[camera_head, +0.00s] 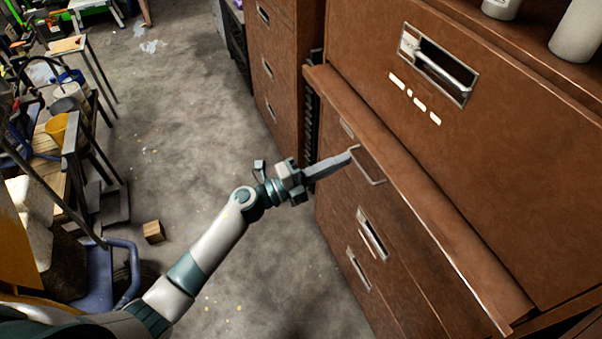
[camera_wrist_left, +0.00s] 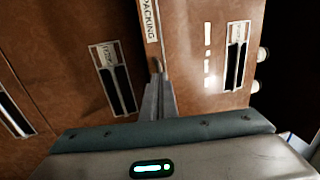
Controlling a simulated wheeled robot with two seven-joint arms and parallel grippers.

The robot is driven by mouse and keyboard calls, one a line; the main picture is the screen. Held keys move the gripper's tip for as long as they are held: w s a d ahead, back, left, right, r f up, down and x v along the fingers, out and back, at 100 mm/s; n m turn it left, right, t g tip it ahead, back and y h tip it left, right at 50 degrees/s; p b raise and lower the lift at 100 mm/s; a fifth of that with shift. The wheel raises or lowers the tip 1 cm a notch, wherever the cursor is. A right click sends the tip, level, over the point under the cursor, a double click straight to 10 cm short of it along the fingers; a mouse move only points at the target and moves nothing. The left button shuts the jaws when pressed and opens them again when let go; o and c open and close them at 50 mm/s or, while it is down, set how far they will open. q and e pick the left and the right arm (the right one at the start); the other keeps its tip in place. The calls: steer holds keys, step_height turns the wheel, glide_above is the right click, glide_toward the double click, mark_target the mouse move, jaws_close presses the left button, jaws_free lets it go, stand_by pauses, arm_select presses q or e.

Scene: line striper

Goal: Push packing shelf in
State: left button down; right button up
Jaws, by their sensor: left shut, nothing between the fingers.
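The packing shelf (camera_head: 425,205) is a brown board sticking out of the brown cabinet, below the large upper drawer. Its narrow front edge (camera_wrist_left: 147,22) carries a white PACKING label in the left wrist view. A thin metal pull handle (camera_head: 368,166) is at the shelf's front. My left gripper (camera_head: 350,154) is shut and empty, its fingertips pointing at the shelf front beside this handle. In the left wrist view the shut fingers (camera_wrist_left: 157,92) meet the edge just below the label; I cannot tell whether they touch. My right gripper is not in view.
The upper drawer (camera_head: 520,130) has a recessed handle. Drawers with metal handles (camera_head: 372,233) lie below the shelf. White containers (camera_head: 580,30) stand on the cabinet top. Another brown cabinet (camera_head: 275,75) stands beyond. Clear floor (camera_head: 190,110) lies left of the cabinets; a small wooden block (camera_head: 153,232) lies there.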

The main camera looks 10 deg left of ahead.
mark_target(364, 153)
arm_select(q)
steer(key=x, duration=0.3)
steer(key=f+x, duration=0.1)
steer(key=x, duration=0.1)
steer(key=b+x, duration=0.1)
steer(key=x, duration=0.2)
steer(key=shift+w+d+f, duration=0.25)
steer(key=shift+d, duration=0.2)
steer(key=shift+r, duration=0.1)
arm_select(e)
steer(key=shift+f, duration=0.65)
arm_select(q)
steer(key=shift+r, duration=0.1)
steer(key=shift+a, duration=0.1)
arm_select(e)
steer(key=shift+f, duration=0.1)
